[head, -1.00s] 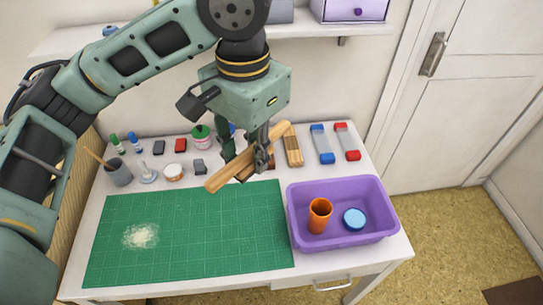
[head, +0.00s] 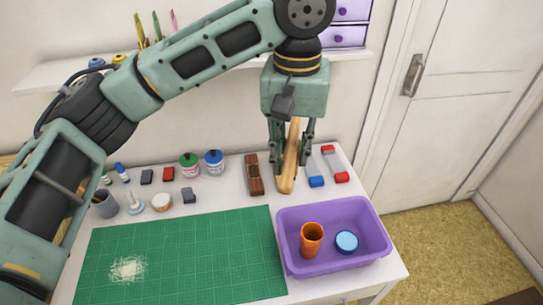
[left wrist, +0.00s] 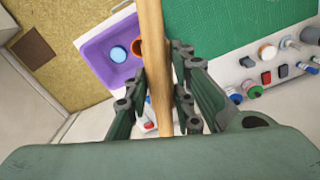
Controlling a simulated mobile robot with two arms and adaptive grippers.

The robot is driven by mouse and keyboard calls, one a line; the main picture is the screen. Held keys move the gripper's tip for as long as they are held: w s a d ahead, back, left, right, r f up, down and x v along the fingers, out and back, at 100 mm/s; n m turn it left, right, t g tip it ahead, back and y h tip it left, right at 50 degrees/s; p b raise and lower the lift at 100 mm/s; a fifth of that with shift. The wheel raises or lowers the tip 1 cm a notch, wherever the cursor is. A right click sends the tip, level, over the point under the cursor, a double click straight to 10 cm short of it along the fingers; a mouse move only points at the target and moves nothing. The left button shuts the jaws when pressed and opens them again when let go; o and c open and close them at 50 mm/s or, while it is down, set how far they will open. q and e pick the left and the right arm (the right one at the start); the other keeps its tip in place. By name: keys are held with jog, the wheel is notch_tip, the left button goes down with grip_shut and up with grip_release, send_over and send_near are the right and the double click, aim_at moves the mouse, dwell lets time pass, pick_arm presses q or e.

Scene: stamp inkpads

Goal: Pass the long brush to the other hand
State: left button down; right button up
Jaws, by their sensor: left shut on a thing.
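The long brush shows as a long pale wooden bar (head: 287,184); I cannot make out its bristles. My left gripper (head: 288,163) points down at the back right of the table and is shut on the bar, one finger on each side. In the head view the bar hangs steeply, its lower end nearest the camera. In the left wrist view the bar (left wrist: 155,50) runs from the top edge down between the fingers (left wrist: 164,95). My right gripper is in neither view.
A purple tray (head: 334,270) with an orange cup (head: 311,239) and blue lid (head: 346,242) stands at the right. A green mat (head: 190,255) fills the left. A dark wooden block (head: 253,174), jars (head: 189,164) and small blocks line the back. A shelf (head: 55,76) is above.

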pick_arm(q)
jog(key=shift+w+d+f, duration=0.15)
jog(key=shift+f+m, duration=0.25)
jog(key=shift+m, duration=0.25)
jog(key=s+a+f+m, duration=0.1)
jog(key=f+m, duration=0.3)
jog(key=m, duration=0.4)
jog(key=s+a+f+m, duration=0.2)
jog(key=a+f+m, duration=0.2)
jog(key=m, duration=0.4)
jog(key=shift+f, duration=0.65)
